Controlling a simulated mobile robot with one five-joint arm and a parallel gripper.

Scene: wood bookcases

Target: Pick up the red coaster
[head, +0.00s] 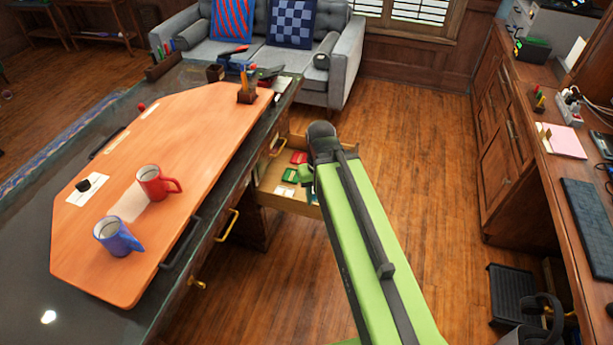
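A small flat red piece (299,157), which looks like the red coaster, lies in the open drawer (268,199) at the desk's right side. A green piece (290,175) and a white piece (284,191) lie nearer in the same drawer. My green arm reaches forward from the bottom right, and its end is over the drawer's right part. My gripper (307,173) shows only as a small green part beside the red piece, mostly hidden by my arm. Its fingers cannot be made out, nor whether it touches anything.
The desk (45,240) on the left bears an orange-brown board (190,140) with a red mug (157,184) and a blue mug (115,237). A grey sofa (338,68) stands behind. A wooden cabinet (492,150) lines the right. Bare floor lies between.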

